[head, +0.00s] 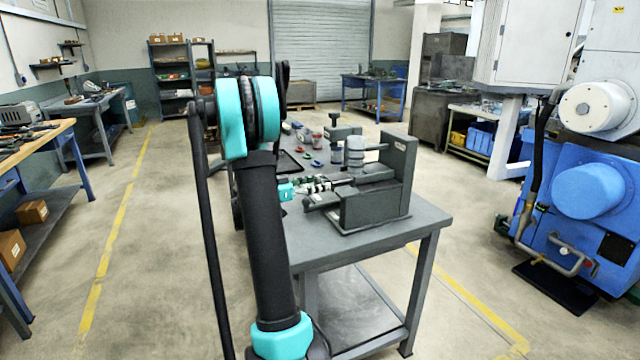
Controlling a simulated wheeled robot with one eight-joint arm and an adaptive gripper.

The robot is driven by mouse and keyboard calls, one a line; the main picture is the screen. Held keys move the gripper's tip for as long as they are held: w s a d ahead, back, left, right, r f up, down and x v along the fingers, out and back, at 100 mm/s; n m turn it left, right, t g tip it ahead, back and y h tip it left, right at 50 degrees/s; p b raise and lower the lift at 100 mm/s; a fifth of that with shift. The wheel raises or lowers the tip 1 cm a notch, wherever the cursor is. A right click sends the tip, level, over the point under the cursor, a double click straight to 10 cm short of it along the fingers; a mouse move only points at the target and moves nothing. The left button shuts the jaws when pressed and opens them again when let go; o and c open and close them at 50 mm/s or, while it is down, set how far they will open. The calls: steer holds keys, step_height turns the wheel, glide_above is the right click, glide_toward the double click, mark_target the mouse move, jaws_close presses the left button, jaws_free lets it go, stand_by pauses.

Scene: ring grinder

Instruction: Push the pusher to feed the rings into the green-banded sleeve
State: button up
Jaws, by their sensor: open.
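The grey ring grinder (378,207) stands on the right part of the grey table (425,222), with a tall side wall at its right and a pale cylinder (354,150) on top. My gripper (328,184) is open at the left side of the grinder, close to its low front parts. At this size I cannot tell whether it touches them. Small red (308,154) and blue (317,163) ring-like pieces lie on the table behind my gripper. The pusher and the green-banded sleeve cannot be made out for certain among the small parts there.
My arm covers the table's left part. A dark tray (290,161) and a small dark stand (343,133) are on the table behind. A large blue and white machine (590,190) stands at the right. The floor between it and the table is clear.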

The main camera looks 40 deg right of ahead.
steer(key=shift+a, duration=0.1)
steer(key=shift+v, duration=2.4)
steer(key=shift+x, duration=2.45)
